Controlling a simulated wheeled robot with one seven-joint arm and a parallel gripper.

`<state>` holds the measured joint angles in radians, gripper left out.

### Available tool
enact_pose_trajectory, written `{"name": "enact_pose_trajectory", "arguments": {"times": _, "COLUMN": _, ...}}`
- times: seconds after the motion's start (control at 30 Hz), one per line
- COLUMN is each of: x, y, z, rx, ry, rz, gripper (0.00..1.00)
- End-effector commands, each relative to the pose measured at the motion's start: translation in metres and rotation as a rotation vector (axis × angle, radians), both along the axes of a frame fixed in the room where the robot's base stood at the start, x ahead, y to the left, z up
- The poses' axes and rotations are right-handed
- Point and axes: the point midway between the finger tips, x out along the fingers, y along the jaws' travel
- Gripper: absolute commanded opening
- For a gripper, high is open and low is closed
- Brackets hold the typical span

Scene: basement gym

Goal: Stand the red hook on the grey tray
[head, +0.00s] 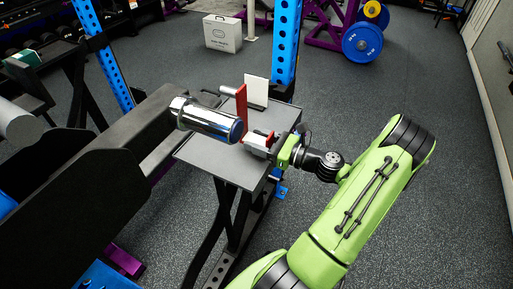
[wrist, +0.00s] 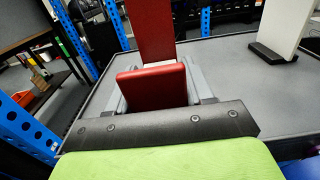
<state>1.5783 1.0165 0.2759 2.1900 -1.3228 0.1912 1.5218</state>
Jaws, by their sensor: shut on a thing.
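The red hook (head: 241,104) has a tall upright plate and a short arm at its lower end. My gripper (head: 262,140) is shut on it from the right, over the grey tray (head: 222,160). In the wrist view, a red block of the hook (wrist: 153,86) lies between my two fingers (wrist: 160,88), with the tall red plate rising beyond it and a white patch beside it. The hook looks about upright. My gripper and the chrome sleeve hide its foot, so I cannot tell whether it touches the grey tray, which fills much of the wrist view (wrist: 248,100).
A chrome bar sleeve (head: 205,118) on a black beam juts over the tray's left part, close to the hook. A white upright panel (head: 257,93) on a black base stands at the tray's back; it also shows in the wrist view (wrist: 280,25). Blue rack posts (head: 286,40) rise behind.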

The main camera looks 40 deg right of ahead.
Motion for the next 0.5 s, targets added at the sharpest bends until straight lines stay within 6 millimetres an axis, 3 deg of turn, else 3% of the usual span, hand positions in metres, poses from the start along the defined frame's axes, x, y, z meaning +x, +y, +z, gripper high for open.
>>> {"name": "enact_pose_trajectory", "arguments": {"times": 0.1, "x": 0.000, "y": 0.000, "z": -0.022, "rx": 0.001, "ry": -0.004, "rz": 0.000, "gripper": 0.00}}
{"name": "enact_pose_trajectory", "arguments": {"times": 0.5, "x": 0.000, "y": 0.000, "z": -0.025, "rx": 0.001, "ry": -0.004, "rz": 0.000, "gripper": 0.00}}
